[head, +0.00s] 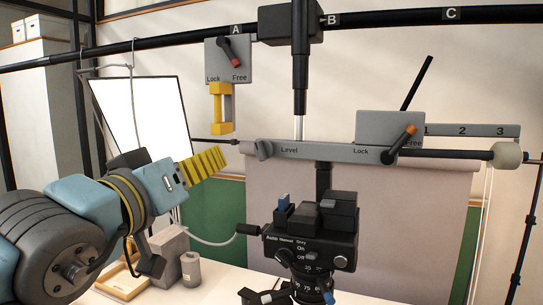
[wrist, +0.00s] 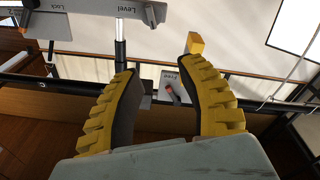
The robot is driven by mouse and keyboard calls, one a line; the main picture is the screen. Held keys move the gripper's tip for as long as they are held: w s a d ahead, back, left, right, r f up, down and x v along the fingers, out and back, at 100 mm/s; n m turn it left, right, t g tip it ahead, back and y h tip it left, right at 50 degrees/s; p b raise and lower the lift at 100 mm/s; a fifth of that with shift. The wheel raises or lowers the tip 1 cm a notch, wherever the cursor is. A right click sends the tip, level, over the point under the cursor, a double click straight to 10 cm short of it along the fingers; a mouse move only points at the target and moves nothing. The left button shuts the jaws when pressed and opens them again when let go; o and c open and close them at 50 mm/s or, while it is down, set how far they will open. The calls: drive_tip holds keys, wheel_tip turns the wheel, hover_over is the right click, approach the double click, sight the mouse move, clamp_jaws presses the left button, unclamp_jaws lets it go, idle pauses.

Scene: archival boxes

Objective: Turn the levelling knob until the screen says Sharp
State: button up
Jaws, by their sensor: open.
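The levelling knob (head: 263,149) is a small grey knob at the left end of the grey bar (head: 330,152), beside the word Level. It also shows in the wrist view (wrist: 151,14), at the top, beyond my fingertips. My gripper (head: 222,158) has yellow ribbed fingers and stands left of the knob, apart from it. In the wrist view the fingers (wrist: 157,68) are spread with nothing between them. I see no screen with readable words; the word Sharp shows nowhere.
A yellow clamp (head: 222,107) hangs from the Lock/Free plate (head: 228,62) just above my fingers. An orange-tipped lever (head: 399,144) is at the bar's right. The camera (head: 312,240) stands below the bar. A lit white panel (head: 141,117) is behind my arm.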

sight(258, 151)
drive_tip(key=shift+g, duration=0.5)
drive_tip(key=p+x, duration=0.1)
drive_tip(key=x, duration=0.4)
drive_tip(key=d+p+x, duration=0.1)
drive_tip(key=p+x, duration=0.1)
drive_tip(key=x, duration=0.2)
drive_tip(key=p+x, duration=0.1)
drive_tip(key=x, duration=0.4)
drive_tip(key=shift+d+f+p, duration=0.25)
drive_tip(key=shift+d+p, duration=0.05)
drive_tip(key=shift+d, duration=0.05)
drive_tip(key=shift+x, duration=0.95)
drive_tip(key=shift+f, duration=0.1)
drive_tip(key=shift+a, duration=0.1)
clamp_jaws()
